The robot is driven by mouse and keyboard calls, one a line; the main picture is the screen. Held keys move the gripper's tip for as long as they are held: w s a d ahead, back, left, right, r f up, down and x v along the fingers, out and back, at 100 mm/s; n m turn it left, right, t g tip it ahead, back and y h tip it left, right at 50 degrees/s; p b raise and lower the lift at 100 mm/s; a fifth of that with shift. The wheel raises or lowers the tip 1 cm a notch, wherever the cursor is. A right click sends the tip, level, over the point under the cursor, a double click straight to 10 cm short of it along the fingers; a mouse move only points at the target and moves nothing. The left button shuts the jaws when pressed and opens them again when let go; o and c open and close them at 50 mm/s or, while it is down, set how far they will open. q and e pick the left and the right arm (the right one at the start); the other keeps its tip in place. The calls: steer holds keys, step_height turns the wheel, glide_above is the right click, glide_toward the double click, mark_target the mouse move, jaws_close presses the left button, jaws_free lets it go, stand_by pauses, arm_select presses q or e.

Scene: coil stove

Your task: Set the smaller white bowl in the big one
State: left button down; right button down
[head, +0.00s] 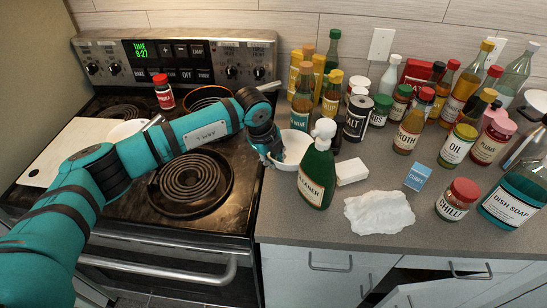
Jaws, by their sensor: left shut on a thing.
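My left gripper (273,152) reaches across the stove to the counter's left edge. It is shut on a white bowl (295,147), which sits at or just above the counter behind the green cleaner bottle. The bottle and the gripper hide part of this bowl. Another white bowl (125,130) shows on the left of the stove, near the white board, partly hidden by my left arm. I cannot tell for sure which bowl is smaller. My right gripper is out of view.
A green cleaner bottle (317,172) stands close in front of the held bowl. Several bottles and jars crowd the counter behind. A white block (351,171) and a crumpled cloth (379,213) lie to the right. A pan (206,96) and red-capped jar (163,93) stand on the stove.

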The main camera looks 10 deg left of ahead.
arm_select(q)
steer(key=c, duration=1.5)
jaws_free()
steer(key=shift+o, duration=0.2)
steer(key=shift+r, duration=0.15)
